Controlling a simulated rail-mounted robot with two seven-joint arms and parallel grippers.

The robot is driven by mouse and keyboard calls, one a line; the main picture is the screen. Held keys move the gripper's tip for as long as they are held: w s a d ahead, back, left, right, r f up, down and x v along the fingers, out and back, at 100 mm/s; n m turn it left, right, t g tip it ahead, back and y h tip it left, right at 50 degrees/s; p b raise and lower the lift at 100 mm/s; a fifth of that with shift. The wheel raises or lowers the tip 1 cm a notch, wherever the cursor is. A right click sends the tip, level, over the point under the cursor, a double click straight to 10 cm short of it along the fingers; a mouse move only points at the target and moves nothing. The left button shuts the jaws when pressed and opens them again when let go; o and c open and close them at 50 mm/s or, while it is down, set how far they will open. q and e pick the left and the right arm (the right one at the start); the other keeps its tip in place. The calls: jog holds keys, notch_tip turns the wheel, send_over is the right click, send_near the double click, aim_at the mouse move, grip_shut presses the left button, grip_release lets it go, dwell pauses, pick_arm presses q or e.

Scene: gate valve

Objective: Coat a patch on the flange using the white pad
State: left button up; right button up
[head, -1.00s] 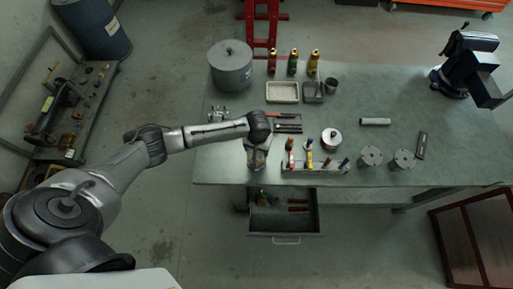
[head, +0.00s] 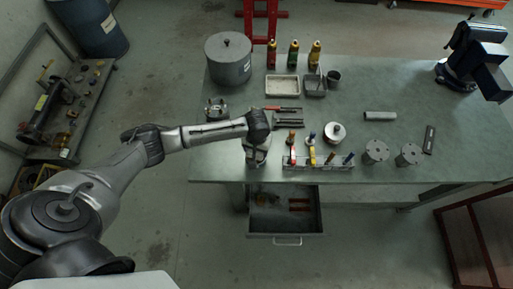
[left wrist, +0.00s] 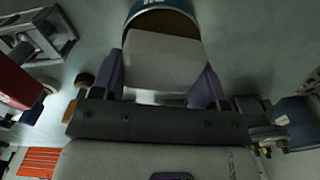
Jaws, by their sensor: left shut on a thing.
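My left gripper (head: 256,158) is at the front left edge of the bench, beside the tool rack. In the left wrist view its two purple fingers (left wrist: 163,85) are shut on the white pad (left wrist: 163,62), a pale square block. A round blue-rimmed thing with a brown inside (left wrist: 160,18) lies just beyond the pad; I cannot tell if they touch. In the head view the wrist hides the pad. A small metal fitting (head: 215,108) lies on the left of the bench; I cannot tell whether it is the flange. My right gripper is not in view.
The tool rack (head: 318,164) stands right of my gripper. A grey lidded pot (head: 228,60), bottles (head: 293,54) and trays (head: 282,86) stand behind. Two grey cylinders (head: 376,151) (head: 409,154) and a vise (head: 474,60) are to the right. An open drawer (head: 283,238) juts out below.

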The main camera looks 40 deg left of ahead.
pick_arm(q)
jog(key=shift+f, duration=0.3)
dwell(0.7)
jog(key=shift+f+p, duration=0.2)
jog(key=shift+p, duration=0.3)
dwell(2.4)
notch_tip(320, 180, up, 7)
jog(key=p, duration=0.9)
jog(key=shift+r, duration=0.2)
dwell(0.8)
